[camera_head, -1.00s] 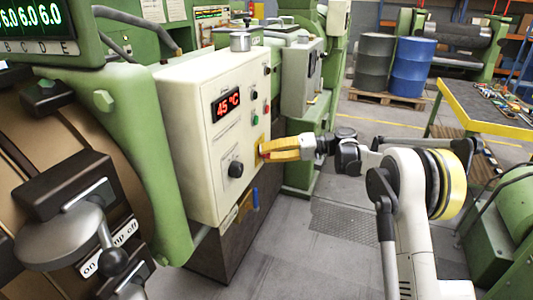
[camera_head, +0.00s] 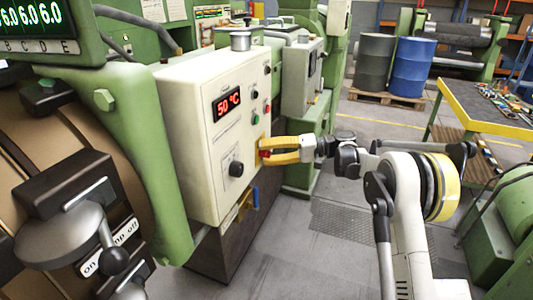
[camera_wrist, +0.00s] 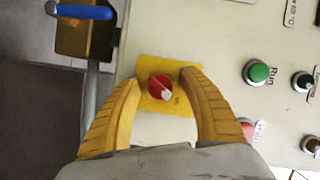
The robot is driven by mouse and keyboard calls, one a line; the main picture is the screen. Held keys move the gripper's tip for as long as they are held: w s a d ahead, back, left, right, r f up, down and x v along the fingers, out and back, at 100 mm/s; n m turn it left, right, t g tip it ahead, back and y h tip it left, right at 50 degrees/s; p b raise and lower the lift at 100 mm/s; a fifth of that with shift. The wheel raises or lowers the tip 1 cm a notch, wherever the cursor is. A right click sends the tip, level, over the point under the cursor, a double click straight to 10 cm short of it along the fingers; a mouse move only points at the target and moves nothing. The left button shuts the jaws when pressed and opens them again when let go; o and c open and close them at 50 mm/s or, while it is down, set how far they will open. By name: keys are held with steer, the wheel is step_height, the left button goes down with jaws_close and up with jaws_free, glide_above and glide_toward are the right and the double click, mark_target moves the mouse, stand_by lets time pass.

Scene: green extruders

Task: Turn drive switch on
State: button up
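A red rotary switch (camera_wrist: 160,87) with a white pointer mark sits on a yellow plate (camera_wrist: 148,66) on the cream control box (camera_head: 202,88). Its label is too small to read. In the wrist view the white mark points to the lower right. My gripper (camera_wrist: 154,75) is open, with one yellow finger on each side of the switch and visible gaps between. In the head view my gripper (camera_head: 266,150) is at the right side of the box face, and the red switch (camera_head: 265,154) shows between the fingers.
A green Run button (camera_wrist: 258,72), a red button (camera_wrist: 246,129) and small black knobs are to the right in the wrist view. A blue-handled valve (camera_wrist: 84,12) is at upper left. The box's display (camera_head: 227,103) reads 50 °C.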

steer(key=d+r, duration=0.1)
steer(key=d, duration=1.1)
steer(key=shift+w+r, duration=0.15)
steer(key=shift+r, duration=0.1)
steer(key=s+a+r+m+t+h, duration=0.1)
steer(key=s+r+m+t+h, duration=0.2)
steer(key=s, duration=0.5)
steer(key=s+r+m+t+h, duration=0.1)
steer(key=s+r+h, duration=0.2)
steer(key=s+h, duration=0.45)
steer(key=s+d+f+t+h, duration=0.1)
steer(key=s+d+f+h, duration=0.1)
steer(key=s, duration=0.6)
steer(key=s+d+f+t+h, duration=0.1)
steer(key=s+d+f+h, duration=0.1)
steer(key=s+d, duration=0.3)
steer(key=s+d+f+t+h, duration=0.1)
steer(key=s+d+f+h, duration=0.1)
steer(key=s, duration=0.8)
step_height(320, 180, down, 2)
steer(key=shift+s+d+f+t, duration=0.1)
steer(key=shift+s+d+t, duration=0.3)
steer(key=shift+d, duration=0.5)
